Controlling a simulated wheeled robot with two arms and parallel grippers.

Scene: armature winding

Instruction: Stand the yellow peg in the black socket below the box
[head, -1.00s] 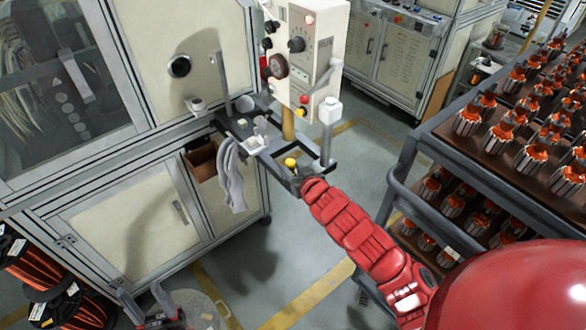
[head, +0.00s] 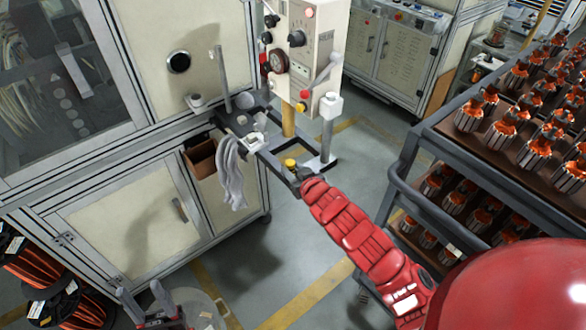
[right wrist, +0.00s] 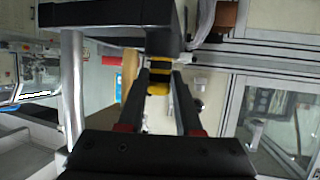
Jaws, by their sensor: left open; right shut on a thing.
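The yellow peg (head: 290,163) shows as a short yellow head at the black frame under the box. In the right wrist view the yellow peg (right wrist: 158,88), with dark bands, is between my right fingers. My right gripper (head: 296,176) is shut on it, at the frame's near corner. The peg's far end meets dark parts under the black frame (right wrist: 110,18). The socket cannot be told apart from them, nor whether the peg is in it. The box (head: 312,55) is a cream control box above the frame. My left gripper (head: 158,316) is open and empty at the bottom left.
A yellow post (head: 288,120) and a grey post (head: 327,135) stand under the box. Grey gloves (head: 232,172) hang from the frame's left side. A cart (head: 440,130) with several orange-wound armatures stands at right. Wire spools (head: 30,265) are at lower left.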

